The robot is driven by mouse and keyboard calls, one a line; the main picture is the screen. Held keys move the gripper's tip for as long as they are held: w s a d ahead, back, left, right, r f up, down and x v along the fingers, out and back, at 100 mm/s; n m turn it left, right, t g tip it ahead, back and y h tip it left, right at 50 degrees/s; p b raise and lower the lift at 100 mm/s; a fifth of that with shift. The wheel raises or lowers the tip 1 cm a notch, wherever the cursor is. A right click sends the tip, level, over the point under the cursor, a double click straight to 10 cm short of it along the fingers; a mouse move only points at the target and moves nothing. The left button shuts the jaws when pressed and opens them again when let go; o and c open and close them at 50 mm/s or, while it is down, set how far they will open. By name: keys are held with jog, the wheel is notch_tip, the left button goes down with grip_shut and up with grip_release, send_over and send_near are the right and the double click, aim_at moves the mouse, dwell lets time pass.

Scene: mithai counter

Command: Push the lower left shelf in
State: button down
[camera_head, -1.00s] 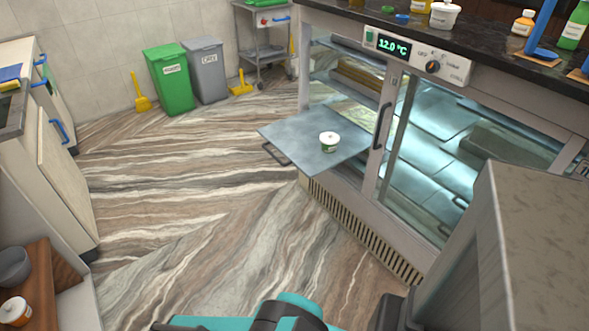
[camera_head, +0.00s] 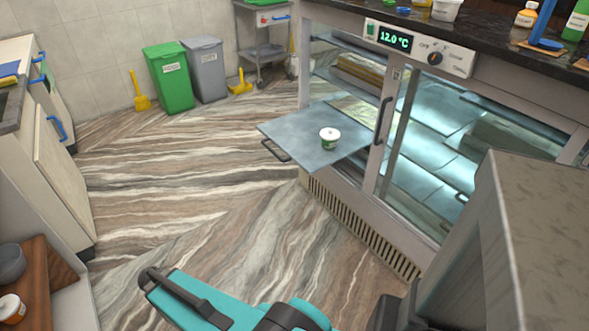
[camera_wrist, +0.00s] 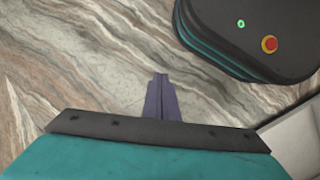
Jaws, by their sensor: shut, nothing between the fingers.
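The lower left shelf (camera_head: 300,139) is a flat grey-blue plate slid out of the left side of the glass display cabinet. It has a dark handle (camera_head: 275,150) on its front edge. A small white tub with a green label (camera_head: 329,138) stands upright on it. My gripper (camera_wrist: 158,82) shows in the wrist view as shut, narrow, dark fingers over bare floor, touching nothing. In the head view my teal arm is at the bottom, well apart from the shelf, and the fingers cannot be made out there.
The display cabinet (camera_head: 345,187) has a vertical door handle (camera_head: 383,120) right of the shelf. Green (camera_head: 171,80) and grey (camera_head: 206,70) bins stand by the back wall. A wooden cabinet (camera_head: 62,175) is at left. The striped floor (camera_head: 190,200) between is clear.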

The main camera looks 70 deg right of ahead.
jog(key=w+d+r+n+h+b, duration=0.15)
jog(key=d+r, duration=0.25)
jog(key=d, duration=0.5)
jog(key=w+d+r+n+h+b, duration=0.1)
jog(key=w+d+r, duration=0.15)
jog(key=d, duration=0.65)
jog(key=w+d+r+n+h+b, duration=0.1)
jog(key=d+r+n, duration=0.1)
jog(key=d+r, duration=0.5)
jog(key=s+d+r+n+h+b, duration=0.1)
jog(key=s+d+r, duration=0.2)
jog(key=d+r, duration=0.2)
jog(key=s+d+r+n+g+b, duration=0.1)
jog(key=s+d+r, duration=0.3)
jog(key=d, duration=0.7)
jog(key=s+d+r+n+h+b, duration=0.1)
jog(key=s+d+r, duration=0.2)
jog(key=d+r, duration=0.3)
jog(key=d, duration=0.3)
jog(key=shift+s+r+g+h, duration=0.2)
jog(key=shift+s+g+h, duration=0.1)
jog(key=shift+s+h, duration=0.05)
jog(key=shift+b, duration=0.3)
jog(key=b, duration=0.2)
send_near(301, 167)
jog(key=shift+x, duration=2.75)
